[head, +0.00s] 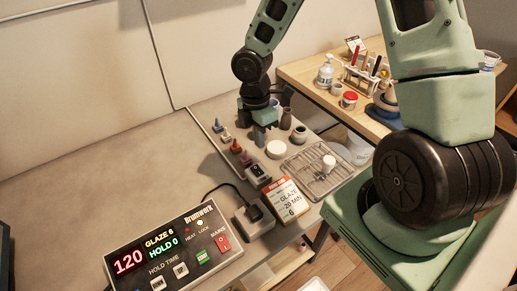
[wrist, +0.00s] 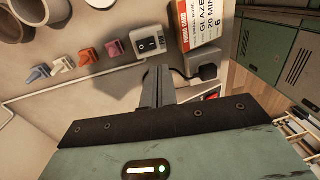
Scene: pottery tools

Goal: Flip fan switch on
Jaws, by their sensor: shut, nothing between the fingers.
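A small light grey box (head: 258,175) with a black rocker stands on the bench, between the coloured pegs and the glaze card. It looks like the fan switch, but its label is too small to read. In the wrist view the switch box (wrist: 147,44) shows its black rocker face-on, just beyond my fingertips. I cannot tell which way the rocker is set. My gripper (head: 262,140) is above the bench, on the far side of the switch box. In the wrist view my gripper (wrist: 158,72) has its fingers together and empty, apparently short of the box.
A kiln controller (head: 175,248) with a red mains switch is at the front. Beside the switch box are a black plug on a socket (head: 253,217) and the glaze card (head: 286,200). Coloured pegs (head: 236,146), pots and a wire rack (head: 318,170) crowd the bench; its left side is clear.

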